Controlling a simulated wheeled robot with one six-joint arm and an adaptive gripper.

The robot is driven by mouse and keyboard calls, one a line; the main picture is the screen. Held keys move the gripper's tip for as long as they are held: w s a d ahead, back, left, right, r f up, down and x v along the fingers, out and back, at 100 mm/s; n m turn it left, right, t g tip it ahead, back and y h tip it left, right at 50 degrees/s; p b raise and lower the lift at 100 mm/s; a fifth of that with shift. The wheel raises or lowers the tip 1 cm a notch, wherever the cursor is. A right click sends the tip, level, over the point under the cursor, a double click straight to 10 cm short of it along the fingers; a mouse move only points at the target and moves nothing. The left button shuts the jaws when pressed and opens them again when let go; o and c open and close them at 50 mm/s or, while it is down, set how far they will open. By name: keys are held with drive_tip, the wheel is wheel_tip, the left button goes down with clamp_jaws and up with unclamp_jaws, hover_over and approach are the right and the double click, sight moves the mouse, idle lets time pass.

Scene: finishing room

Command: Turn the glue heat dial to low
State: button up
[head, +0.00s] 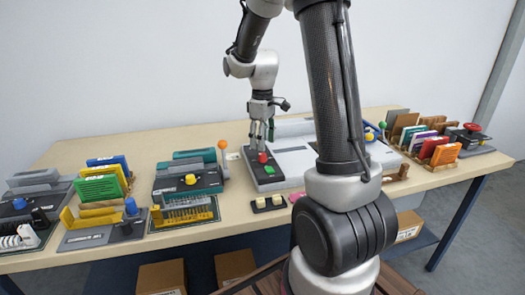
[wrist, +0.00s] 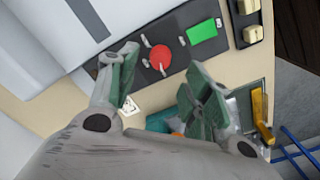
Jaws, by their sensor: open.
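My gripper (head: 262,139) is open and points down over the dark control panel (head: 266,178) at the left end of the white machine (head: 295,157). A round red knob (head: 263,157) stands on the panel beside a green rectangle (head: 269,170). The wrist view shows the gripper's spread fingers (wrist: 163,68) with the red knob (wrist: 161,58) beyond and between them; no contact shows. Small metallic pegs surround the knob, and the green rectangle (wrist: 202,31) lies to its right. I see no readable marks, so I cannot tell the dial's setting or whether this knob is the heat dial.
A dark block with two cream pieces (head: 268,204) lies in front of the panel. A teal machine with a yellow knob (head: 190,179) and an orange-topped lever (head: 222,145) stands to the left. More devices and coloured holders line both ends of the wooden table (head: 150,145).

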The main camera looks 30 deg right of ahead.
sight(263, 154)
wheel_tip(263, 154, up, 7)
drive_tip(key=shift+f, duration=0.15)
idle(0.5)
